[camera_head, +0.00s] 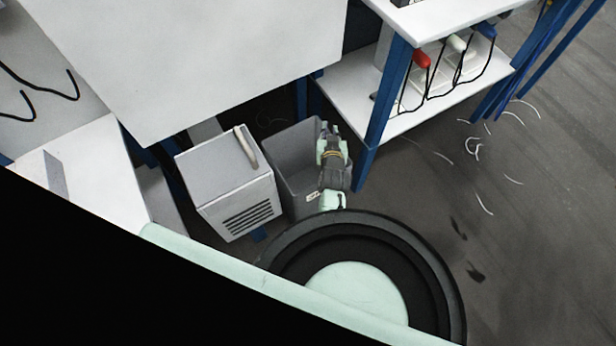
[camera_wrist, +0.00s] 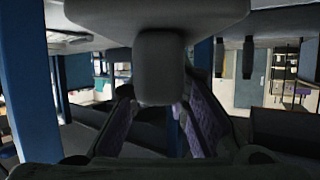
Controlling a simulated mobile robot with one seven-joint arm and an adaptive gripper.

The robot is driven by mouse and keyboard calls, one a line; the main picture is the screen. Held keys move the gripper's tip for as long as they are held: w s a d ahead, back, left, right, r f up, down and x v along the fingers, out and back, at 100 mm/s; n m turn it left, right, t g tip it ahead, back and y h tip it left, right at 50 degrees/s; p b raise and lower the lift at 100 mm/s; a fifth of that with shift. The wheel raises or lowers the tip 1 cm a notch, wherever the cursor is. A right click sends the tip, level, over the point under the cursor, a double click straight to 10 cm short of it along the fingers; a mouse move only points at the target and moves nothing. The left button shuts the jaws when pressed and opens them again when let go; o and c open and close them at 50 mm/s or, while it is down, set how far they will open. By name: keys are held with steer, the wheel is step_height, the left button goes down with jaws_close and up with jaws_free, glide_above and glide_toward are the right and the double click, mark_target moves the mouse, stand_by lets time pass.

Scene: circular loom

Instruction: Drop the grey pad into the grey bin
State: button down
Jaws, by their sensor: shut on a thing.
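The grey bin (camera_head: 285,172) stands open-topped on the floor near the middle of the head view. My gripper (camera_head: 328,130) is at the bin's right side, over or beside its rim; I cannot tell which. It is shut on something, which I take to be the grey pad. The pad is too small to make out in the head view. In the wrist view a dark grey rounded block (camera_wrist: 160,70) hangs in the upper middle, with purple-lined slanted parts below it on both sides. I cannot tell whether this block is the pad.
A light grey vented box (camera_head: 232,190) with a handle stands directly left of the bin. A blue-legged bench (camera_head: 385,120) with a lower shelf of cabled parts is close on the right. A white panel (camera_head: 200,60) overhangs behind. Open floor (camera_head: 540,190) with scraps lies right.

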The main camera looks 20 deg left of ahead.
steer(key=a+r+n+y, duration=0.2)
steer(key=a, duration=0.4)
step_height(320, 180, down, 6)
steer(key=b, duration=0.4)
steer(key=shift+s+f+g, duration=0.25)
steer(key=shift+s+g, duration=0.05)
steer(key=shift+s, duration=0.1)
steer(key=shift+a, duration=0.1)
steer(key=c, duration=1.4)
jaws_free()
steer(key=shift+c, duration=0.2)
step_height(320, 180, up, 10)
steer(key=shift+s, duration=0.1)
